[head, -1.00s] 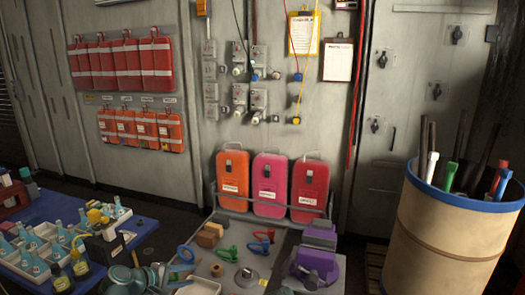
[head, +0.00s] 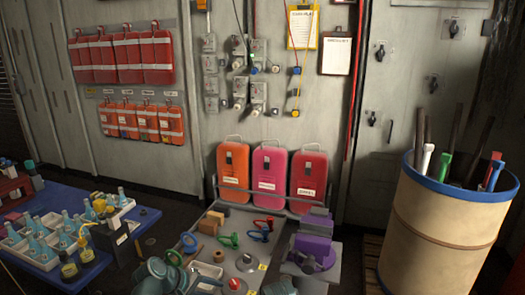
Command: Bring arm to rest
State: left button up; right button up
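The task names only my arm. Teal rounded shapes (head: 160,272) show low in the picture by the near left of a work surface (head: 208,257). The surface holds a disc with a knob (head: 246,262), green, red and blue ring-handled pieces (head: 229,239) and brown blocks (head: 208,226). A purple piece (head: 315,249) stands at its right.
A blue table (head: 139,229) with bottles in trays stands at the left. A large tan barrel (head: 440,230) with rods and tools stands at the right. Orange, pink and red cases (head: 268,172) stand behind the work surface. Dark floor shows between the table and the work surface.

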pick_arm(q)
jog(key=s+d+f+m+g+y+p, duration=0.1)
jog(key=s+d+f+m+g+y, duration=0.1)
jog(key=s+d+m+y, duration=0.2)
jog(key=s+d+f+m+g+y, duration=0.2)
jog(key=s+m, duration=0.5)
jog(key=s, duration=0.4)
jog(key=shift+s+d+m+g+y+p, duration=0.15)
jog(key=shift+d+m+g+y+p, duration=0.4)
jog(key=shift+d+y, duration=0.75)
jog(key=shift+d+h, duration=0.2)
jog(key=shift+h, duration=0.1)
